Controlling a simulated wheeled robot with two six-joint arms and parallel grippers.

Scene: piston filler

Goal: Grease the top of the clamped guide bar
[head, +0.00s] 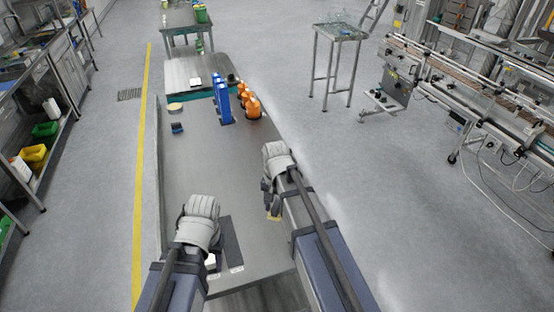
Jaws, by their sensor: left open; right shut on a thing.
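My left gripper (197,232) is low over the near left part of the grey bench, seen from above and open. Its fingertips are mostly hidden by its pale housing. Next to it on the right lies a dark flat strip (231,243) with small white marks at its near end; I cannot tell whether this is the guide bar. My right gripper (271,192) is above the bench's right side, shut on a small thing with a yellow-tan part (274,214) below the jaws. Most of that thing is hidden. No clamp or grease can be made out clearly.
On the grey bench (190,160), upright blue pieces (222,102) and several orange bottles (249,102) stand at the far right. A small dark-blue item (177,128) and a tan disc (175,107) are at far left. The middle is clear. A conveyor (470,88) stands right.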

